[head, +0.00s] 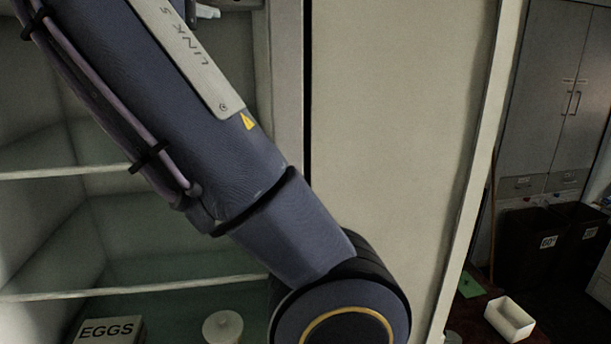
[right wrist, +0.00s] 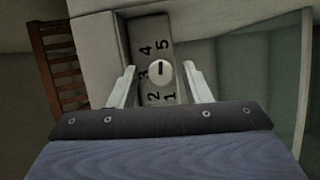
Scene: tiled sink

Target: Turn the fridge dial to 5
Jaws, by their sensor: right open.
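The fridge dial (right wrist: 160,72) shows in the right wrist view as a round white knob with a dark line across it. It sits on a grey plate (right wrist: 151,32) marked with the numbers 1 to 5. I cannot tell for sure which number the line points at. My right gripper (right wrist: 158,72) is open, with one finger on each side of the dial in the picture; I cannot tell whether they touch it. In the head view my arm covers much of the fridge interior, and the dial is hidden there. My left gripper is not in view.
Fridge shelves (head: 140,288) are at the left, with an EGGS box (head: 108,330) and a white round container (head: 222,327) at the bottom. A pale panel (head: 400,130) stands to the right. Dark bins (head: 535,245) and a white tray (head: 509,319) are farther right.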

